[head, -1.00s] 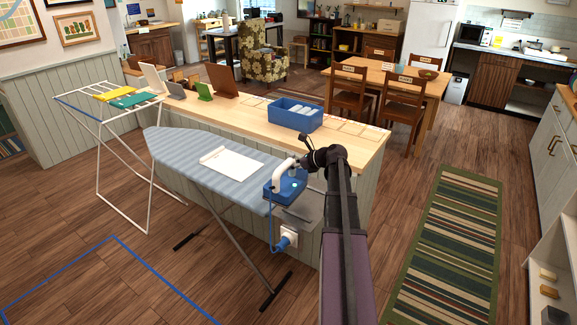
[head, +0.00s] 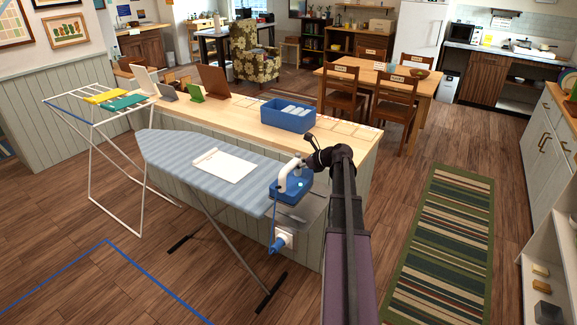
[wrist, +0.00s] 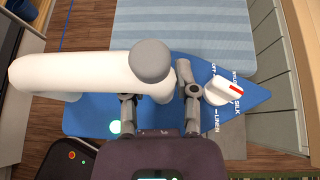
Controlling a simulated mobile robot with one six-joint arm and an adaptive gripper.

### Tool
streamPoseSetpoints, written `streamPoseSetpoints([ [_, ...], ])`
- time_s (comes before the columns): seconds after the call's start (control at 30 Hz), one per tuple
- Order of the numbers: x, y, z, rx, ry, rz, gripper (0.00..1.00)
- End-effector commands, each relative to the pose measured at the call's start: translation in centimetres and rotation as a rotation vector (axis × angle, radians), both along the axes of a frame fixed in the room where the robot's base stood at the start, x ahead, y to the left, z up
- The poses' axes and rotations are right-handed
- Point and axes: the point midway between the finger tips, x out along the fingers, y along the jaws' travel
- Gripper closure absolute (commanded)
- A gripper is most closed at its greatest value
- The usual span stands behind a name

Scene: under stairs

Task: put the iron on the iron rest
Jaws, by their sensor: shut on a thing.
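The iron (head: 291,190) has a blue body and a white handle. In the head view it is at the right end of the striped ironing board (head: 190,165), overlapping the grey iron rest (head: 312,212). I cannot tell if its sole touches the rest. My gripper (head: 308,163) is shut on the handle. In the wrist view, my gripper's fingers (wrist: 160,98) are on the white handle (wrist: 75,73), above the blue body (wrist: 90,118) and fabric dial (wrist: 222,91). The iron hides part of the rest.
A blue cord runs from the iron to a plug at a white socket (head: 285,237) below. A wooden counter (head: 245,112) with a blue bin (head: 288,115) stands behind the board. A drying rack (head: 95,120) is at left. The floor by the striped rug (head: 440,245) is clear.

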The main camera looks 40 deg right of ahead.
Motion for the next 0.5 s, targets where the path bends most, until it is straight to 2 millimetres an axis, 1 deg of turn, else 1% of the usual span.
streamPoseSetpoints([
  [0.03, -0.3, -0.7, 0.1, 0.002, -0.001, -0.008, 1.00],
  [0.2, -0.9, -1.9, 0.1, -0.001, 0.003, -0.017, 1.00],
  [0.5, -1.0, -2.1, 0.1, -0.002, 0.004, -0.018, 1.00],
])
